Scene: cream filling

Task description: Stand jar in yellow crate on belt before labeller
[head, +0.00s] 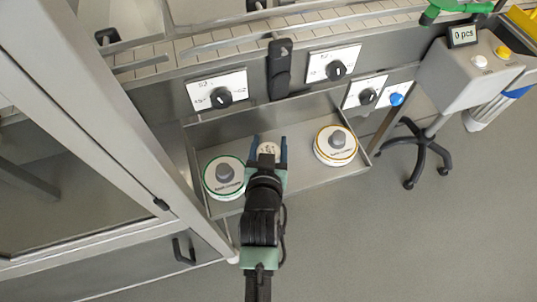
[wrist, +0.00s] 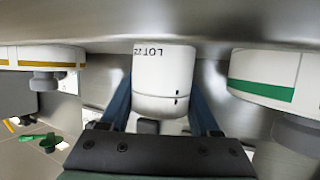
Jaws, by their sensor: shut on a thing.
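My gripper (head: 269,147) is over the middle of a steel tray and shut on a white cylinder (head: 268,149). In the wrist view the cylinder (wrist: 164,80) sits between the blue fingers and bears black "LOT" print. I cannot tell whether it touches the tray. A yellow object (head: 524,20), possibly the yellow crate, shows only in part at the far right top edge of the head view. The slatted belt (head: 190,45) runs along the top. I cannot make out a jar in a crate or identify the labeller.
The steel tray (head: 309,179) also holds a green-ringed round piece (head: 224,177) on the left and a yellow-ringed one (head: 335,146) on the right, both grey-knobbed. Dial panels (head: 217,91) line the wall behind. A framed door stands left. A stand with a "0 pcs" display (head: 462,35) is right.

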